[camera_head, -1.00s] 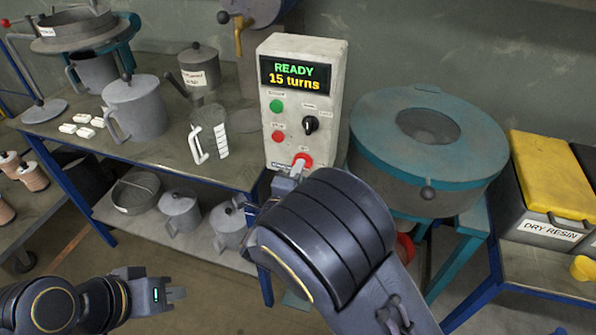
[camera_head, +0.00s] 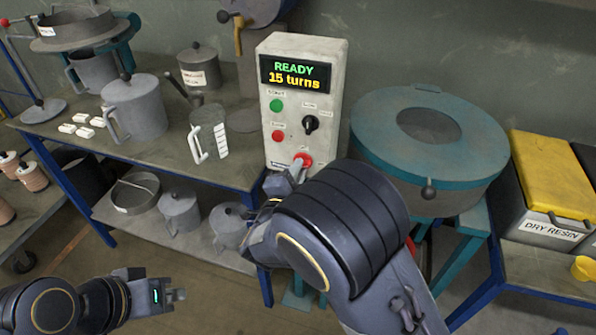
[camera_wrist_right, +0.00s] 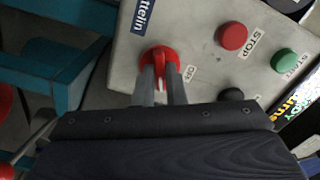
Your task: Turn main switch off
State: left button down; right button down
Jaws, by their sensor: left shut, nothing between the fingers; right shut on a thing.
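The control box (camera_head: 300,105) stands upright with a lit display reading "READY 15 turns". The red main switch (camera_head: 303,159) is a rotary knob low on its front face. In the right wrist view, the red switch (camera_wrist_right: 160,62) has a raised handle between the fingers of my right gripper (camera_wrist_right: 164,75), which is shut on it. In the head view, my right gripper (camera_head: 298,170) reaches the switch from below, partly hidden by my arm. My left gripper (camera_head: 178,295) is shut and empty, low at the left, far from the box.
A green button (camera_head: 276,105), a smaller red button (camera_head: 278,135) and a black knob (camera_head: 311,123) sit above the switch. A teal round machine (camera_head: 385,170) stands close at right. A bench (camera_head: 60,135) with jugs is at left.

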jog(key=shift+n+p, duration=2.15)
jog(key=shift+n, duration=4.25)
jog(key=shift+f, duration=0.1)
jog(key=c, duration=1.5)
grip_release()
jog(key=b+v, duration=0.1)
jog(key=v, duration=0.7)
